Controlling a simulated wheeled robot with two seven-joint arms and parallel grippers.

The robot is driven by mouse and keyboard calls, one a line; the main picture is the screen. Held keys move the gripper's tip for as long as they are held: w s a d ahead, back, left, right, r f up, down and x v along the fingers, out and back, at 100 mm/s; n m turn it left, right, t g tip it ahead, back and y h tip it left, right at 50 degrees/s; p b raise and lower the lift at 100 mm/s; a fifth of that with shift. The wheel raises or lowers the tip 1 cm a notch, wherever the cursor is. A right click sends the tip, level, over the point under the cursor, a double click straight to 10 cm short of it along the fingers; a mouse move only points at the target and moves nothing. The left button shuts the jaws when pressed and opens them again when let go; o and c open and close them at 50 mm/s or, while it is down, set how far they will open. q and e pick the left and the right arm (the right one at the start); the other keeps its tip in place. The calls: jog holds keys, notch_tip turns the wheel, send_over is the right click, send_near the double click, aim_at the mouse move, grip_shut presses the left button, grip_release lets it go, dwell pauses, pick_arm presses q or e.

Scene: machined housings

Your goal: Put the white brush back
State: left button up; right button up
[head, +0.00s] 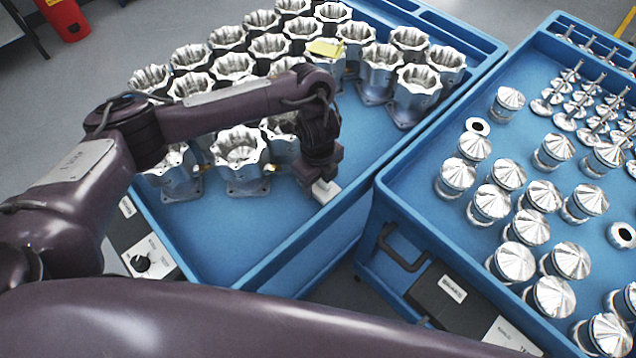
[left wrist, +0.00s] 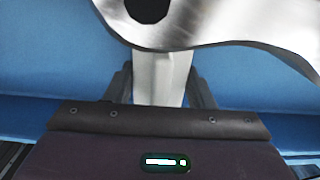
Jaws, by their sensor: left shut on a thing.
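My left gripper (head: 321,183) is shut on the white brush (head: 327,191) and points down by the right edge of the left blue cart. Only a small pale part of the brush shows below the fingers in the head view. In the left wrist view the white brush (left wrist: 160,78) stands between the dark fingers (left wrist: 162,88), its far end passing behind a shiny metal part. Whether the brush touches the cart cannot be told. My right gripper is out of view.
Several machined housings (head: 239,148) stand on the left blue cart (head: 230,240), close to the left forearm. A yellow object (head: 325,48) lies on a rear housing. The right blue cart (head: 410,215) holds several shiny pistons (head: 512,262). Bare cart surface lies in front of the housings.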

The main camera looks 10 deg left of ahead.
pick_arm(q)
jog(key=shift+f, duration=0.35)
jog(key=shift+f, duration=0.1)
jog(key=o, duration=1)
jog(key=shift+c, duration=0.2)
jog(key=shift+r, duration=0.45)
notch_tip(320, 180, up, 10)
jog(key=p, duration=0.3)
jog(key=shift+r, duration=0.7)
